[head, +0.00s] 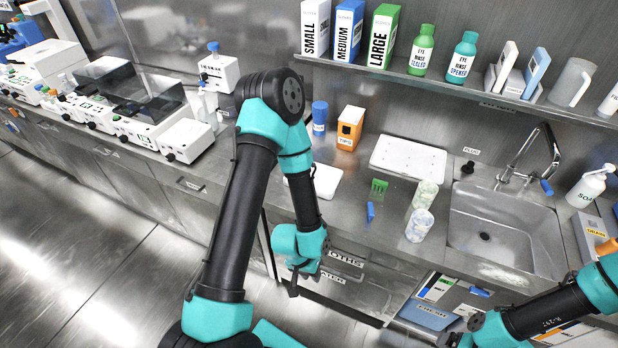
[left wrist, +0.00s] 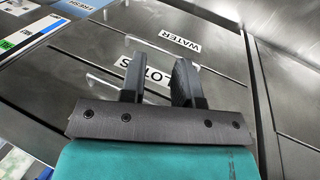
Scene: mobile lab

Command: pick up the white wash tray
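A flat white tray (head: 408,158) with a raised rim lies on the steel counter, left of the sink, in the head view. A second flat white piece (head: 326,181) lies on the counter further left, partly hidden by my left arm; I cannot tell which of the two is the wash tray. My left gripper (head: 306,281) hangs in front of the drawer fronts, below the counter edge and apart from both. In the left wrist view its two dark fingers (left wrist: 158,72) stand apart with nothing between them. My right gripper (head: 462,338) shows only partly at the bottom edge.
A green rack (head: 379,188), a blue piece (head: 370,211) and two speckled cups (head: 420,225) stand near the counter's front. An orange tips box (head: 350,128) stands behind. The sink (head: 505,235) is at right. A shelf (head: 450,85) with boxes and bottles overhangs the back.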

